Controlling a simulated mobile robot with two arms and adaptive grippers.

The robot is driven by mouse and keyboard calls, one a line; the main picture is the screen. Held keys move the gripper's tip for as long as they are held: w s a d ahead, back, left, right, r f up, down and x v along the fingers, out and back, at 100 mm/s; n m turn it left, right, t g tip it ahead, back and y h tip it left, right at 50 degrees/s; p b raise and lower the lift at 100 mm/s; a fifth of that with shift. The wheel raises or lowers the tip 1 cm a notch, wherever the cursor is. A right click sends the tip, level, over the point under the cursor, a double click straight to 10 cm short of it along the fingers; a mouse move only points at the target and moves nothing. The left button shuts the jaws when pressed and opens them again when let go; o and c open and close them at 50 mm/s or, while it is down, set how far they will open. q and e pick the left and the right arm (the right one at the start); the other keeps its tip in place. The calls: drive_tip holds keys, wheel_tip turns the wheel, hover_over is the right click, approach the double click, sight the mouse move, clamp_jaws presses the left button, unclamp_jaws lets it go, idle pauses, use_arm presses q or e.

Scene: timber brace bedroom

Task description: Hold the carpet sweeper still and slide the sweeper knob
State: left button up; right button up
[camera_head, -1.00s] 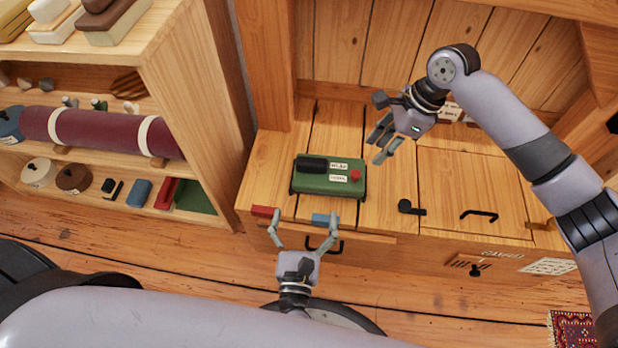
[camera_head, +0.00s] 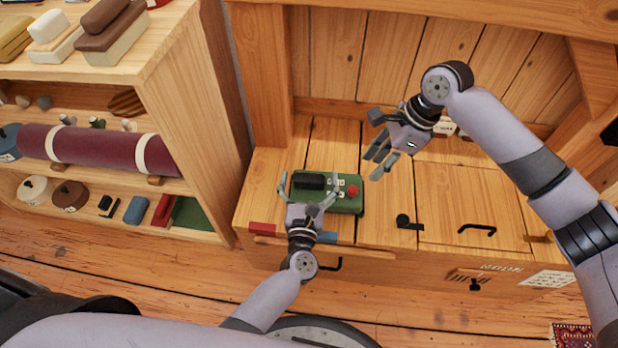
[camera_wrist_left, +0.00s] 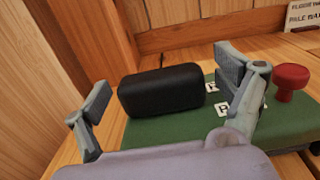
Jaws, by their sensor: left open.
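The carpet sweeper (camera_head: 347,207) is a green box on the wooden bench, with a black block on top at its left and white labels beside it. The red sweeper knob (camera_head: 353,190) stands at its right end; it also shows in the left wrist view (camera_wrist_left: 292,78). My left gripper (camera_head: 309,183) is open over the sweeper. In the left wrist view its fingers stand on either side of the black block (camera_wrist_left: 160,91), and I see no grip on it. My right gripper (camera_head: 378,161) is open and empty, above the bench to the right of the knob.
A red block (camera_head: 262,229) and a partly hidden blue block (camera_head: 327,237) lie at the bench's front edge. A black latch (camera_head: 408,222) and handle (camera_head: 477,229) are on the bench to the right. A loaded shelf (camera_head: 185,75) stands at the left.

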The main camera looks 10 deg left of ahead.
use_arm(q)
drive_tip(key=shift+c, duration=0.5)
drive_tip(key=c, duration=1.6)
use_arm(e)
drive_tip(key=shift+f, duration=0.15)
drive_tip(key=shift+c, duration=1)
drive_tip(key=f+t+y, duration=0.1)
drive_tip(key=f, duration=0.1)
drive_tip(key=w+f+t+y, duration=0.1)
drive_tip(key=w+f+m+t+y, duration=0.1)
drive_tip(key=f, duration=0.1)
drive_tip(key=shift+f, duration=0.3)
drive_tip(key=c, duration=0.6)
drive_tip(key=t, duration=0.1)
drive_tip(key=d+f+t+y, duration=0.1)
drive_tip(key=f+m+t+y, duration=0.1)
drive_tip(key=t, duration=0.1)
drive_tip(key=shift+s+d+f, duration=0.2)
drive_tip(key=shift+s, duration=0.05)
drive_tip(key=s+d+m+t, duration=0.2)
drive_tip(key=s+m, duration=0.3)
drive_tip(key=s, duration=0.3)
drive_tip(key=s+d+m+t, duration=0.3)
drive_tip(key=s+m+t, duration=0.2)
drive_tip(key=s, duration=0.4)
drive_tip(key=shift+r+m, duration=0.15)
drive_tip(key=shift+m, duration=0.45)
